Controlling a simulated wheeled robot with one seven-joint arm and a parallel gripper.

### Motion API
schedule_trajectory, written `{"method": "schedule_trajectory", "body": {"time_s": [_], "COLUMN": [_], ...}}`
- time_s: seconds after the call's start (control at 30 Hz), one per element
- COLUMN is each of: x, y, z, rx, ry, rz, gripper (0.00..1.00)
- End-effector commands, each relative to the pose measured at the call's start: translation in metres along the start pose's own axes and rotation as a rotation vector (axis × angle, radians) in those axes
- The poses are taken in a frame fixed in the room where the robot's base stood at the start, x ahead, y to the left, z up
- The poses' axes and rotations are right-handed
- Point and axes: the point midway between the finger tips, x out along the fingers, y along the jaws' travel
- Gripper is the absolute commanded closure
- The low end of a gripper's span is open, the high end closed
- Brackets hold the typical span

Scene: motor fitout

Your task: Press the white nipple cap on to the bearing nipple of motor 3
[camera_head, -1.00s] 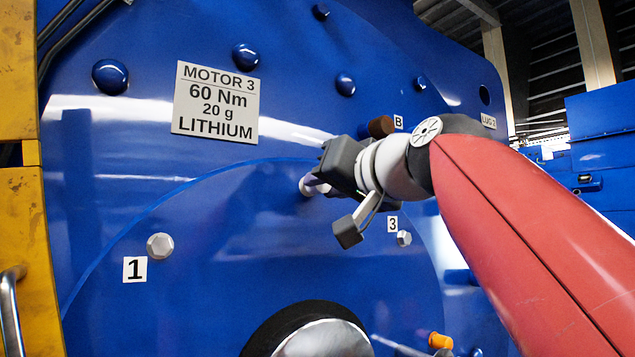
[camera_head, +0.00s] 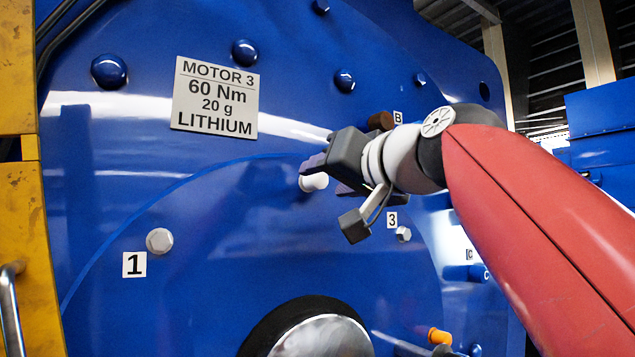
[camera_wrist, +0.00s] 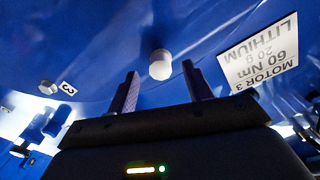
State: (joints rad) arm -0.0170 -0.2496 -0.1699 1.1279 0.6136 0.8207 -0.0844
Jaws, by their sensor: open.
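The white nipple cap (camera_head: 313,182) sits on the blue face of motor 3 (camera_head: 230,220), below and right of the motor's label. The nipple under it is hidden. In the wrist view the cap (camera_wrist: 160,65) stands just beyond the fingertips, centred between them and clear of both. My gripper (camera_head: 326,175) is open and empty, close to the cap; the wrist view shows its two fingers (camera_wrist: 160,82) spread apart.
The label plate (camera_head: 215,98) reads MOTOR 3, 60 Nm, 20 g, LITHIUM. Bolts stand by tags 1 (camera_head: 159,241) and 3 (camera_head: 403,234). A brown plug (camera_head: 381,121) is by tag B, above my gripper. A shaft (camera_head: 312,335) and an orange cap (camera_head: 439,337) lie below.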

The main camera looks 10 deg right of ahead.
Motion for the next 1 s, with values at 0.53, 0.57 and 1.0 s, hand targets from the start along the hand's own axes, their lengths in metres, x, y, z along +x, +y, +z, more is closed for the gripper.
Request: {"method": "schedule_trajectory", "body": {"time_s": [0.53, 0.57, 1.0], "x": [-0.057, -0.057, -0.056], "y": [0.001, 0.0, 0.002], "z": [0.001, 0.001, 0.004], "rx": [0.0, 0.001, 0.002], "ry": [-0.001, -0.001, -0.009], "rz": [0.0, 0.0, 0.005], "gripper": [0.49, 0.49, 0.49]}}
